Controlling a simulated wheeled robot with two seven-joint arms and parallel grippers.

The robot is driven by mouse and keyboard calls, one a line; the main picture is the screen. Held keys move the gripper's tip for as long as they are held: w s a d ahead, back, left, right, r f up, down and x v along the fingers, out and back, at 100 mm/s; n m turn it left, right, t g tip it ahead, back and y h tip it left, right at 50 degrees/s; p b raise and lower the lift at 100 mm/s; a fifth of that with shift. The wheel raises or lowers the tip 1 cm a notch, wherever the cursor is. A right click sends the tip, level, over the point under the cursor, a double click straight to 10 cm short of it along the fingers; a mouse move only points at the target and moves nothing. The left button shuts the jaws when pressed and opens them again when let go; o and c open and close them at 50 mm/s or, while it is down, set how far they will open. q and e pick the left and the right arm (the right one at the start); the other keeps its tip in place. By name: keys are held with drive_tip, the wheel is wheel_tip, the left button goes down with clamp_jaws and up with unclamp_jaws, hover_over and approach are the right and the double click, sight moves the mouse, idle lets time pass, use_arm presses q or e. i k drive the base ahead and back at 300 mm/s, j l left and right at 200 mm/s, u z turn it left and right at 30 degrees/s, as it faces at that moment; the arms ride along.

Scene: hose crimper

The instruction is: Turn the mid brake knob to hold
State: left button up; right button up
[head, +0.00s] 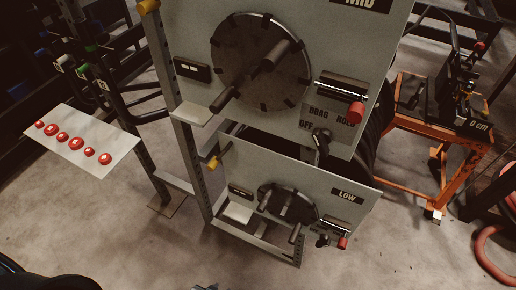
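The mid panel (290,105) is a pale upright plate, with its MID label cut by the top edge of the head view. The mid brake knob (321,145) is a dark handle low on its right side. It sits just under a grey plate marked OFF, DRAG and HOLD (345,117). The knob is seen at a steep angle and is small, so I cannot tell which mark it points to.
A large dark wheel (245,65) and a red-tipped handle (356,111) stick out of the mid panel. The LOW panel (245,160) is below. A board with red buttons (115,140) is at left. An orange stand (430,180) is at right. Front floor is mostly clear.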

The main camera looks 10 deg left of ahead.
sight(321, 137)
drive_tip(key=k+j, duration=0.1)
drive_tip(key=j, duration=0.3)
drive_tip(key=k+j, duration=0.1)
drive_tip(key=j, duration=0.75)
drive_tip(key=k+j, duration=0.15)
drive_tip(key=j, duration=0.25)
